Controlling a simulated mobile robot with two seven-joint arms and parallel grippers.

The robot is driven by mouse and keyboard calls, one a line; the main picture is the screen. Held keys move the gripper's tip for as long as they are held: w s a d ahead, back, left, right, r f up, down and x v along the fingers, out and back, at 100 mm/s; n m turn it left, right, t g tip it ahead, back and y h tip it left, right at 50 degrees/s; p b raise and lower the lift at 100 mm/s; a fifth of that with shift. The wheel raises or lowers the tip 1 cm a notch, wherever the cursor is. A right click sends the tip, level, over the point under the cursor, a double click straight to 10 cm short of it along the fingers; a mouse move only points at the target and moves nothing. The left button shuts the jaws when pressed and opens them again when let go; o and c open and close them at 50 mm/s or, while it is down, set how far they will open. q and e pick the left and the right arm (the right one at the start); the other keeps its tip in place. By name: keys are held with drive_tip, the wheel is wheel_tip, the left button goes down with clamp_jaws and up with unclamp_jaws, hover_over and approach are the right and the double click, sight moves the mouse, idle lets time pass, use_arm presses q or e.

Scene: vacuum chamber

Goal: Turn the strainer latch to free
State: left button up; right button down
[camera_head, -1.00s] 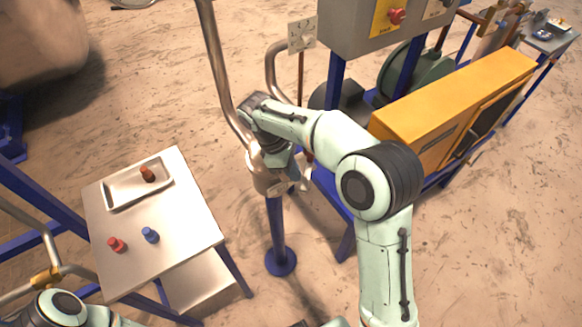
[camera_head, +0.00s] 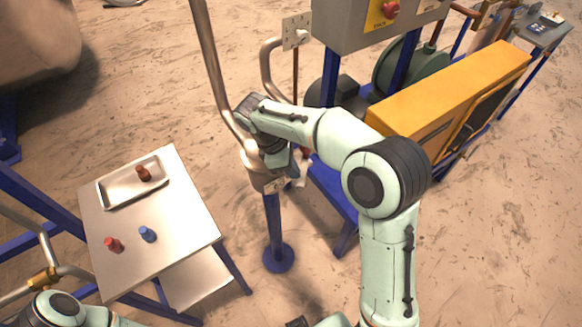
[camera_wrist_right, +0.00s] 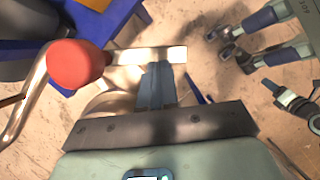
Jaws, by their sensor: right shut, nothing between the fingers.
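The strainer (camera_head: 254,167) is a metal body on a blue post, partly hidden by my right arm in the head view. Its latch is a pale metal bar (camera_wrist_right: 176,54) with a round red knob (camera_wrist_right: 77,64) at its left end in the right wrist view. My right gripper (camera_wrist_right: 157,66) is shut and empty, its blue-grey fingertips at the bar, right of the knob; contact is unclear. In the head view the right gripper (camera_head: 291,172) is beside the strainer, its tips small. My left gripper is out of view; only part of the left arm shows at lower left.
A steel table (camera_head: 180,225) at left bears a tray (camera_head: 118,200) with a brown-red fitting, plus a red fitting (camera_head: 113,244) and a blue one (camera_head: 148,234). A bent pipe (camera_head: 211,75) rises from the strainer. A yellow cabinet (camera_head: 450,95) and grey control box (camera_head: 345,30) stand at right.

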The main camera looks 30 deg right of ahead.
sight(304, 179)
drive_tip(key=shift+s+d+n, duration=0.1)
drive_tip(key=shift+s+n, duration=0.1)
drive_tip(key=shift+n, duration=0.2)
drive_tip(key=shift+s+d+n+t+h, duration=0.35)
drive_tip(key=shift+s+n, duration=0.2)
drive_tip(key=shift+n, duration=0.45)
drive_tip(key=shift+s+d+n+t, duration=0.55)
drive_tip(key=shift+d+n, duration=0.1)
drive_tip(key=shift+n, duration=0.45)
drive_tip(key=shift+s+d+n, duration=0.25)
drive_tip(key=shift+d+n, duration=0.35)
drive_tip(key=shift+n, duration=0.1)
drive_tip(key=shift+d, duration=0.15)
